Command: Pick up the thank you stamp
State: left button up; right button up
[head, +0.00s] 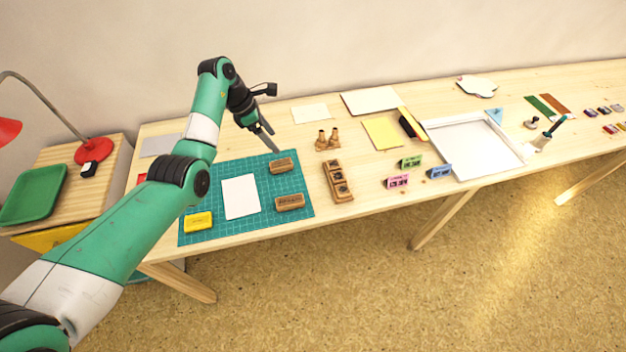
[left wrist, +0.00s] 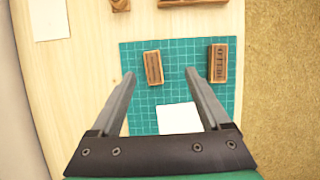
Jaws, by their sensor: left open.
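A wooden stamp (head: 283,165) lies at the far right of the green cutting mat (head: 262,213); its lettering is too small to read. In the left wrist view this stamp (left wrist: 153,67) appears between my fingertips in the picture, slightly tilted and untouched. A second wooden stamp (head: 290,202) lies at the mat's near right; the left wrist view shows HELLO on this stamp (left wrist: 218,63). My left gripper (head: 267,146) is open and empty above the mat's far edge, and its fingers (left wrist: 160,74) frame the first stamp. My right gripper is not in view.
A white card (head: 240,197) and a yellow inkpad (head: 198,222) lie on the mat. Right of it are a wooden holder (head: 337,183) and two small wooden handled pieces (head: 327,140). Several small coloured blocks stand farther right. A red lamp (head: 93,150) stands left.

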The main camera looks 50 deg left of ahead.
pick_arm(q)
jog(key=s+a+f+b, duration=0.1)
jog(key=s+a+f, duration=0.2)
jog(key=s, duration=0.1)
jog(key=b, duration=0.4)
send_over(280, 164)
jog(key=s+a, duration=0.1)
jog(key=s, duration=0.2)
jog(key=shift+n, duration=0.3)
notch_tip(280, 164, down, 5)
jog(key=shift+w+a+f, duration=0.1)
jog(key=shift+w+f, duration=0.05)
jog(key=shift+f, duration=0.05)
jog(key=shift+w, duration=0.15)
jog(key=b+x, duration=0.4)
jog(key=x, duration=0.1)
jog(key=shift+w, duration=0.25)
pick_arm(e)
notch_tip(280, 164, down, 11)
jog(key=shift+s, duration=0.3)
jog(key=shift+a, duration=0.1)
pick_arm(q)
grip_shut()
